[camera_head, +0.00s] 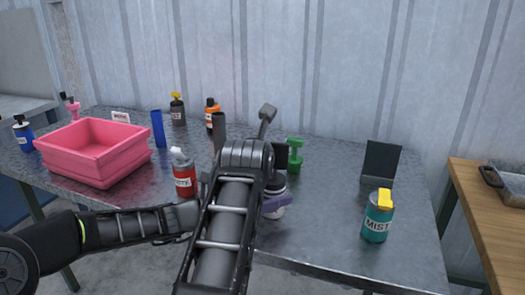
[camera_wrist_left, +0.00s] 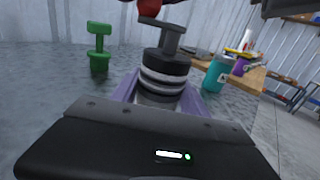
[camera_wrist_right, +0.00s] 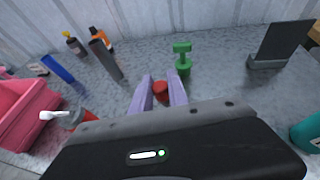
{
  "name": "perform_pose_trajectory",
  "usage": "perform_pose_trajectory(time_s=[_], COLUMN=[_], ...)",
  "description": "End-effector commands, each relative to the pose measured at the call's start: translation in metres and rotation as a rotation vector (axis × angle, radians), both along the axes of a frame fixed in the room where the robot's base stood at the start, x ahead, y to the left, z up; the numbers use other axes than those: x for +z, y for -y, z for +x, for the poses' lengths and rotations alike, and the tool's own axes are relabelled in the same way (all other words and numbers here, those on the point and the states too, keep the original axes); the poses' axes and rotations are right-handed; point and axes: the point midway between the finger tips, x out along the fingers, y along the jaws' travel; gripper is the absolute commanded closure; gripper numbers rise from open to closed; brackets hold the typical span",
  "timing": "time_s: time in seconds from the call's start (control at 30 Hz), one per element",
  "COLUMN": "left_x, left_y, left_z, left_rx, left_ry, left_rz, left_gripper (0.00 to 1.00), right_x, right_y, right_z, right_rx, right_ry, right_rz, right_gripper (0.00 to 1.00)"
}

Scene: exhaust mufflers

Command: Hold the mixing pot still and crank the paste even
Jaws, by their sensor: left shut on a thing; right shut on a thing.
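The mixing pot (camera_wrist_left: 162,75), dark with pale bands, stands upright on the table between my left gripper's purple fingers (camera_wrist_left: 165,97), which are shut on it. A grey crank arm (camera_wrist_left: 165,28) sits on top, with a red knob (camera_wrist_left: 150,7) at the upper edge of the left wrist view. In the head view the pot (camera_head: 277,186) is partly hidden behind my right arm, and the left gripper's fingertips (camera_head: 276,206) show low on it. My right gripper (camera_wrist_right: 162,92) is shut on the red knob (camera_wrist_right: 160,88). The paste inside the pot is not visible.
A red bottle (camera_head: 184,180) stands left of my right arm. A pink bin (camera_head: 95,165) is at the left. A green dumbbell-shaped object (camera_head: 295,155), a dark stand (camera_head: 380,162) and a teal MIST can (camera_head: 376,220) are to the right. The table's right side is mostly clear.

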Motion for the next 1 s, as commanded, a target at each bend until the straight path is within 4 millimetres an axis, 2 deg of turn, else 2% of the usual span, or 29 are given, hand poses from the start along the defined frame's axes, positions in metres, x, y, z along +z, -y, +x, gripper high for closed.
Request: perform_pose_trajectory(time_s=[0.6,1.0], left_x=[0.001,0.001], left_y=[-0.001,0.000], left_z=[0.001,0.001], left_rx=[0.003,0.002], left_ry=[0.001,0.001], left_rz=[0.000,0.000], left_gripper=[0.94,0.94], right_x=[-0.001,-0.002], right_y=[0.013,0.017], right_z=[0.008,0.007], right_rx=[-0.531,-0.661], right_ry=[-0.004,-0.004], right_rz=[-0.008,-0.004], right_gripper=[1.00,1.00])
